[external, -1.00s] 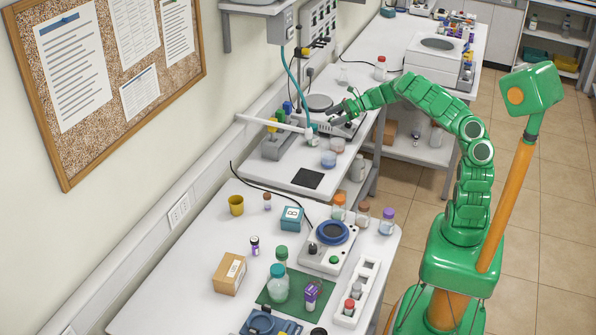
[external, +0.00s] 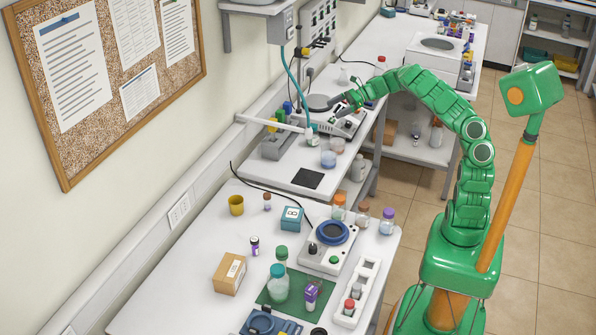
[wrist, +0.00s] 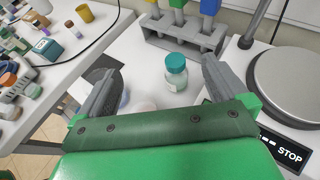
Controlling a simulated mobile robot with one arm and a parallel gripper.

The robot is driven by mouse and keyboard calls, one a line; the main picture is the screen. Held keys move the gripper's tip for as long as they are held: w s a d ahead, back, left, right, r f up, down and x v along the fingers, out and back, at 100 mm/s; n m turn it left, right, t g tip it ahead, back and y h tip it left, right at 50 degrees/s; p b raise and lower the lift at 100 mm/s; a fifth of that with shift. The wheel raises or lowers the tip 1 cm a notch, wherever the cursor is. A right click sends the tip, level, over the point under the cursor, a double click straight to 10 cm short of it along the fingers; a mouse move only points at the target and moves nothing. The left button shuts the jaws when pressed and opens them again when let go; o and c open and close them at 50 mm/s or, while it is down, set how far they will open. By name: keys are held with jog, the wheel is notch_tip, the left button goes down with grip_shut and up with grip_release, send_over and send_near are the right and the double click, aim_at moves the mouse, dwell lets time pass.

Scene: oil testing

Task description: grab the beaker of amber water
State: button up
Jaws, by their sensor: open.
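My gripper (external: 340,104) is open and empty above the middle bench, by the hot plate. In the wrist view its two grey fingers (wrist: 160,66) are spread wide, with a teal-capped clear bottle (wrist: 176,72) in view between them. In the external view, two small beakers stand at the bench's front edge: one with pinkish contents (external: 337,145) and one with bluish contents (external: 328,158). In the wrist view they are mostly hidden behind the left finger and the gripper body. I cannot tell for sure which holds amber water.
The hot plate (wrist: 285,82) is close to the right finger in the wrist view. A grey rack with colored pieces (wrist: 183,36) stands beyond the bottle. A black pad (external: 308,178) lies near the beakers. The near bench (external: 190,262) is crowded.

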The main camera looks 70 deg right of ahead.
aim_at(338, 142)
jog(key=s+n+g+y, duration=0.2)
jog(key=s+n+y, duration=0.1)
jog(key=s, duration=0.4)
notch_tip(338, 142, down, 8)
jog(key=shift+d+f+x, duration=0.1)
jog(key=shift+f+x, duration=0.1)
jog(key=shift+x, duration=1.15)
jog(key=shift+d+f+x, duration=0.1)
jog(key=shift+f+x, duration=0.05)
jog(key=shift+x, duration=1.15)
jog(key=shift+d+f+x, duration=0.1)
jog(key=shift+f+x, duration=0.1)
jog(key=shift+x, duration=1.15)
jog(key=shift+c, duration=0.2)
jog(key=c, duration=1.2)
